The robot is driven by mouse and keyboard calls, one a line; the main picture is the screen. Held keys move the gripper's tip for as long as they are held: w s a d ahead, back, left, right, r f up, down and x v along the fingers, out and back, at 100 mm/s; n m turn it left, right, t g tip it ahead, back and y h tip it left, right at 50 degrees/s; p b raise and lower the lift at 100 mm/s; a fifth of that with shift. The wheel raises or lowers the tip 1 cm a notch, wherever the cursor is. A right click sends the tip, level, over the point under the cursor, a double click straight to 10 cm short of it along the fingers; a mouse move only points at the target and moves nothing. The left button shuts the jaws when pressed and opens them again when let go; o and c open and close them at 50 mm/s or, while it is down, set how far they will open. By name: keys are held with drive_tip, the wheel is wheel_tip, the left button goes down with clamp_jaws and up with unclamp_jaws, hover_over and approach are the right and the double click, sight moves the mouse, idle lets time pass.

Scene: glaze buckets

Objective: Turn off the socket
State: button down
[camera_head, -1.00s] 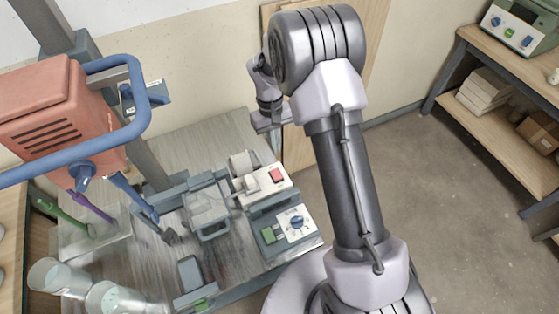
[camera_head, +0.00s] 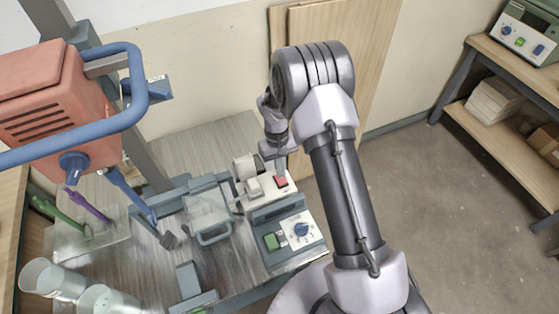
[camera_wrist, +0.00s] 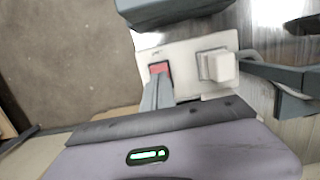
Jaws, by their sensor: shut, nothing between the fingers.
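The socket is a white block (camera_head: 262,187) on the bench, with a red rocker switch (camera_head: 281,182) at its right end and a plug (camera_head: 254,187) to the left of the switch. In the wrist view the socket's white plate (camera_wrist: 196,54) shows the red switch (camera_wrist: 160,68) and the white plug (camera_wrist: 217,66). My gripper (camera_head: 280,172) is shut and empty, pointing down with its tips at the red switch. In the wrist view the gripper fingers (camera_wrist: 157,92) cover part of the switch. I cannot tell whether they touch it or which way the rocker is tilted.
A grey control box (camera_head: 288,233) with a dial and green button stands in front of the socket. A clear-lidded unit (camera_head: 208,212) is to its left. An orange motor housing (camera_head: 50,110) with a blue handle hangs at the left. Two cups (camera_head: 98,300) stand front left.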

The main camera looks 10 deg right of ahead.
sight(282, 181)
drive_tip(key=shift+s+f, duration=0.25)
drive_tip(key=shift+f, duration=1)
drive_tip(key=shift+s+f+b, duration=0.1)
drive_tip(key=shift+f+b, duration=0.2)
drive_tip(key=shift+b, duration=0.15)
drive_tip(key=shift+s+d+f, duration=0.1)
drive_tip(key=shift+s+f, duration=0.15)
drive_tip(key=shift+s, duration=0.2)
drive_tip(key=shift+s+r, duration=0.1)
drive_tip(key=shift+s, duration=0.15)
drive_tip(key=shift+w, duration=0.1)
drive_tip(key=shift+w+r, duration=0.1)
drive_tip(key=shift+w, duration=0.5)
